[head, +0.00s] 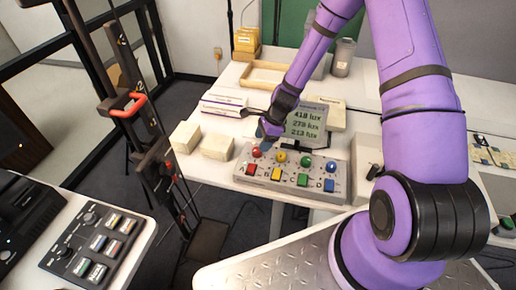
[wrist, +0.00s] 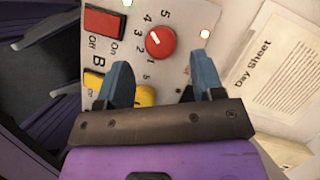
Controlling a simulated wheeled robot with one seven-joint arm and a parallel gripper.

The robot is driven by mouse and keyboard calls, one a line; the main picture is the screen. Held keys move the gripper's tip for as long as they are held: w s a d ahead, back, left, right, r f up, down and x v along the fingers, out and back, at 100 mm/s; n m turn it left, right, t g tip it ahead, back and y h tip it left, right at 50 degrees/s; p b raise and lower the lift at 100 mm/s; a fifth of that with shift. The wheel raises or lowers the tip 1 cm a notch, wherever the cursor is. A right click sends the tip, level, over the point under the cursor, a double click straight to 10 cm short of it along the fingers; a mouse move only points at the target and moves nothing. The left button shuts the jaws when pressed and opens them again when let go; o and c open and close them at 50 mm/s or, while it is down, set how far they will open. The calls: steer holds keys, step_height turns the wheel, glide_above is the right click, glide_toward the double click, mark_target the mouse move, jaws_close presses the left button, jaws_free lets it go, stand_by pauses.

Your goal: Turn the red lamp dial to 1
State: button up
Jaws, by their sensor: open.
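The red lamp dial (wrist: 161,42) is a round knob on the light grey control panel (wrist: 190,20), with a printed scale of 1 to 5 beside it. Its white mark points up and left in the wrist view, towards about 3 or 4; I cannot tell exactly which. In the head view the red dial (head: 256,152) is leftmost in the row of knobs. My gripper (wrist: 162,68) is open, its two blue fingers apart, with the red dial beyond and between their tips. It seems not to touch the dial. In the head view my gripper (head: 268,130) is above the panel.
Yellow (head: 281,157), green (head: 306,162) and blue (head: 330,166) dials stand close to the right, with coloured switches in front. A display (head: 306,122) showing lux figures stands behind. Cream boxes (head: 217,146) lie left, and a Day Sheet (wrist: 285,65) lies beside the panel.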

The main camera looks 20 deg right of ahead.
mark_target(257, 152)
steer(key=shift+x, duration=2.2)
steer(key=shift+c, duration=0.3)
steer(key=c, duration=0.8)
